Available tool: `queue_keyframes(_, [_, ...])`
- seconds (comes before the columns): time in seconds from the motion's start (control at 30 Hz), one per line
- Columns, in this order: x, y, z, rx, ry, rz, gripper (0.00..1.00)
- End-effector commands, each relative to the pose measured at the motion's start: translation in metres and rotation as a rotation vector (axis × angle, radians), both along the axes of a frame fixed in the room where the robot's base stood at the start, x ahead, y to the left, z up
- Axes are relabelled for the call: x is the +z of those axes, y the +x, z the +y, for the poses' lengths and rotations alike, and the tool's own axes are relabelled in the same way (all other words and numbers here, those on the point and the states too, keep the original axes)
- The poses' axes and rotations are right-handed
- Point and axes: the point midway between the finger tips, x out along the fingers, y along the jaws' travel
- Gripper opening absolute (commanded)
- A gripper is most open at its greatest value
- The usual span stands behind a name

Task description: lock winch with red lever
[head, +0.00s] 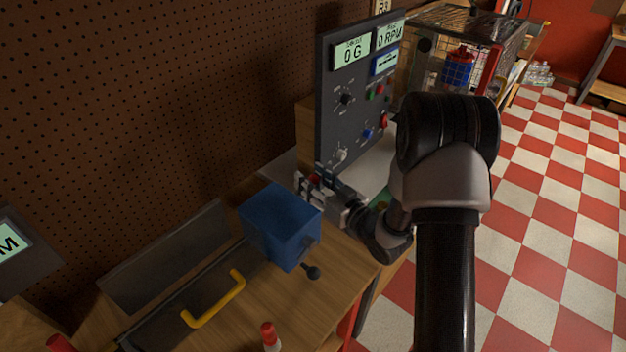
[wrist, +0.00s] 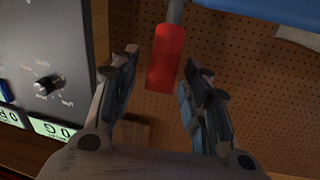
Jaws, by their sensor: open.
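The red lever (wrist: 166,58) shows in the wrist view as a red grip on a grey metal rod coming from the top. It lies between the two open fingers of my gripper (wrist: 163,72), with a visible gap on each side. In the head view, a small red spot of the lever (head: 314,180) shows between the fingers of my gripper (head: 311,183). The blue box (head: 280,224), which looks like the winch, stands on the wooden bench just left of my gripper. Its blue edge (wrist: 275,17) also shows in the wrist view. The lever's base is hidden by my gripper in the head view.
A dark control panel (head: 345,110) with knobs and displays stands close behind my gripper. A black-knobbed handle (head: 312,272) sticks out from the box's front. A yellow handle (head: 215,300) and a red-topped item (head: 269,335) are at the front left. A pegboard wall (head: 150,100) is behind.

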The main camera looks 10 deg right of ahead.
Motion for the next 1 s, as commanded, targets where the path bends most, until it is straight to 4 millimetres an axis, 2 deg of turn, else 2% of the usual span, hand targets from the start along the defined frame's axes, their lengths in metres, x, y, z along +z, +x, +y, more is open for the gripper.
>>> queue_keyframes(0.2, [-0.0002,0.0002,-0.0001,0.000,0.000,0.000,0.43])
queue_keyframes(0.83, [-0.0002,-0.0001,-0.0002,0.000,0.000,0.001,0.01])
queue_keyframes(1.0, [-0.0002,-0.0001,-0.0002,0.000,0.000,0.001,0.00])
